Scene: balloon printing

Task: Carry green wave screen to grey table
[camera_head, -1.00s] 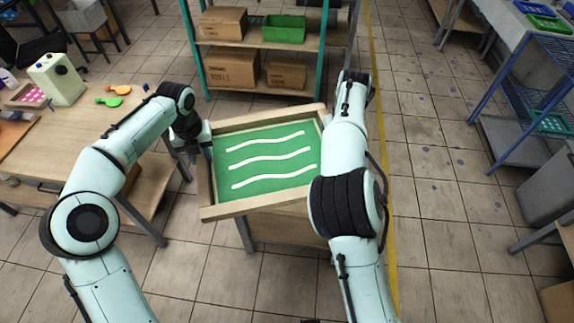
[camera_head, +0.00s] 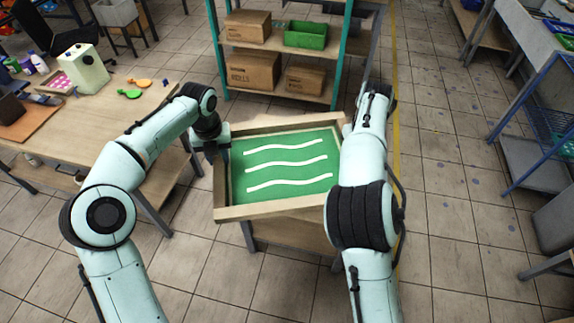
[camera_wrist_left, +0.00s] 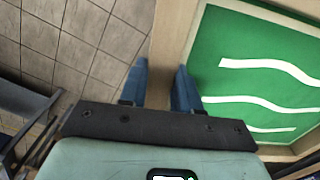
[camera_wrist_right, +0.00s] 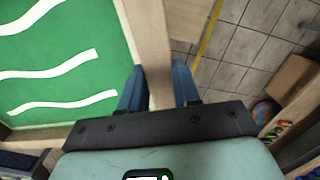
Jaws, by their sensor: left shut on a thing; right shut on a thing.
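The green wave screen (camera_head: 288,165) is a green panel with three white wavy lines in a pale wooden frame. It is held in front of me between my two arms. My left gripper (camera_head: 222,150) is shut on the left side of the frame; its blue fingers (camera_wrist_left: 161,88) straddle the frame in the left wrist view. My right gripper is hidden behind its own arm in the head view. In the right wrist view its blue fingers (camera_wrist_right: 159,88) are shut on the opposite side of the frame. I cannot pick out a grey table with certainty.
A wooden table (camera_head: 120,125) with a cream box (camera_head: 81,70) stands at the left. A shelf with cardboard boxes (camera_head: 253,69) and a green bin (camera_head: 306,35) stands ahead. A wooden-sided piece (camera_head: 285,232) lies below the screen. A blue rack (camera_head: 545,120) stands right, beyond open tiled floor.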

